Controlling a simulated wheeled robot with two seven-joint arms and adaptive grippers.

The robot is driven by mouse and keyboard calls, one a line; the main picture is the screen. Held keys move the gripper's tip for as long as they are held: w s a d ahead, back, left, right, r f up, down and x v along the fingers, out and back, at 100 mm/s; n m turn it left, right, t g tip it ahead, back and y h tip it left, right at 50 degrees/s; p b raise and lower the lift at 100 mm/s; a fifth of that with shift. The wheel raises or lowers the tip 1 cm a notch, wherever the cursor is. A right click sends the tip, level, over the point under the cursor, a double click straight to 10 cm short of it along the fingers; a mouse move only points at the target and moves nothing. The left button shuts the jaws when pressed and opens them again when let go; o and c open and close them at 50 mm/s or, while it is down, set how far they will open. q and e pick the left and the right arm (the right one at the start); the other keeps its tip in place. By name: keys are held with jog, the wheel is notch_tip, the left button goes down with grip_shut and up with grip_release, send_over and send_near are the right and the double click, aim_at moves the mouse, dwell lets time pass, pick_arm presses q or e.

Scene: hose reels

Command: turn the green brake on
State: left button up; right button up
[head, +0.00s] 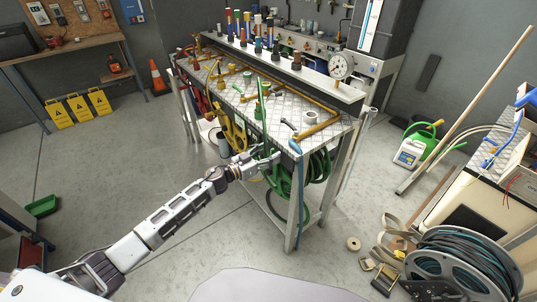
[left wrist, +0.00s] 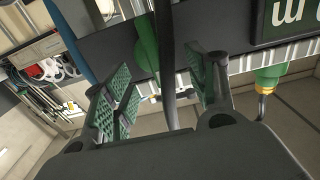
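My left gripper (head: 268,160) is at the front edge of the metal workbench, next to the green hose reel (head: 318,172) under its top. In the left wrist view, the left gripper (left wrist: 165,92) has its two green-padded fingers spread well apart. A dark upright bar (left wrist: 166,50) runs through the gap between them in the picture, with a green part (left wrist: 147,45) just left of it. I cannot tell whether a finger touches either. I cannot make out for sure which part is the green brake; the gripper hides some of the reel. My right gripper is not in view.
The workbench (head: 318,128) carries yellow pipes and valves. A yellow hose (head: 232,135) hangs left of the gripper. A bench leg (head: 294,215) stands close to its right. A cable reel (head: 465,262) lies at lower right. The floor left of the bench is mostly clear.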

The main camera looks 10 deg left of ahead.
pick_arm(q)
jog(key=c, duration=0.9)
jog(key=shift+m, duration=0.3)
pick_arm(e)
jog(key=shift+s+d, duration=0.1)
pick_arm(q)
jog(key=shift+s+d+m+p, duration=0.2)
jog(key=shift+m+p, duration=0.25)
jog(key=shift+m, duration=0.55)
jog(key=m+b, duration=0.1)
jog(key=m, duration=0.4)
jog(key=d+f+m, duration=0.1)
jog(key=m, duration=0.4)
jog(key=s+f+m+b, duration=0.1)
jog(key=m, duration=0.4)
jog(key=shift+s+d+f+b, duration=0.1)
jog(key=shift+d+f+b, duration=0.1)
jog(key=shift+b, duration=0.15)
jog(key=shift+m, duration=0.3)
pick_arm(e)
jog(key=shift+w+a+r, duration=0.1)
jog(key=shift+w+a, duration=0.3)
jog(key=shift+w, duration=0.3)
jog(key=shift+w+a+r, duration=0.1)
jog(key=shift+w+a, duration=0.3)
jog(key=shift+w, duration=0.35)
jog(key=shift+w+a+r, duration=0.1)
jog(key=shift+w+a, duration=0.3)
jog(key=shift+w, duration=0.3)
